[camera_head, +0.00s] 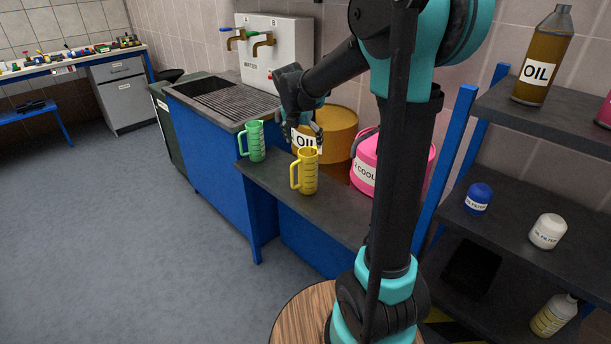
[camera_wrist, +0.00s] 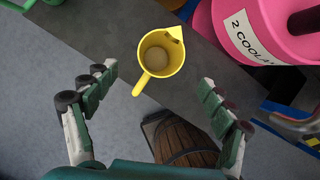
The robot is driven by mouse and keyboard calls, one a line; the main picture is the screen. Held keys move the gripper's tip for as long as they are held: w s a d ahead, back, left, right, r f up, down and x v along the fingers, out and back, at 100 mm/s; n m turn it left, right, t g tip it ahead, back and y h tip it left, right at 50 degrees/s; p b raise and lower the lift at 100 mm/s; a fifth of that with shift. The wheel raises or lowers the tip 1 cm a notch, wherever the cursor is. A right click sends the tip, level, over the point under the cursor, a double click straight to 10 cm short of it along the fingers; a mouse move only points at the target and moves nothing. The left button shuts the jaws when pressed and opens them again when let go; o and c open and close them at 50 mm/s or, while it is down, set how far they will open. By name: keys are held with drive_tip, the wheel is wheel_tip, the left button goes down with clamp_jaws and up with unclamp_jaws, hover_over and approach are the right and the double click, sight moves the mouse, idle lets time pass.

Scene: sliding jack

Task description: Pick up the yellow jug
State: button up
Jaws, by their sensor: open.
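The yellow jug (camera_head: 308,172) stands upright on the dark bench between the green jug and the pink container. Its handle is on its left side in the head view. In the wrist view the yellow jug (camera_wrist: 161,55) is seen from above, with its handle pointing down toward the space between my fingers. My gripper (camera_wrist: 160,85) is open and empty, its two fingers spread wide to either side of the jug's handle. In the head view my gripper (camera_head: 306,127) is above and behind the jug, apart from it, and partly covers the orange-brown container.
A green jug (camera_head: 256,141) stands left of the yellow jug. An orange-brown oil container (camera_head: 338,130) is behind it, and a pink coolant container (camera_head: 361,176) is close on its right. A sink (camera_head: 233,101) is at the back left. A dark shelf (camera_head: 505,190) stands at the right.

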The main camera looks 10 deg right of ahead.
sight(307, 161)
drive_tip(key=x, duration=0.8)
drive_tip(key=shift+f, duration=0.25)
drive_tip(key=shift+s, duration=0.15)
drive_tip(key=c, duration=1.7)
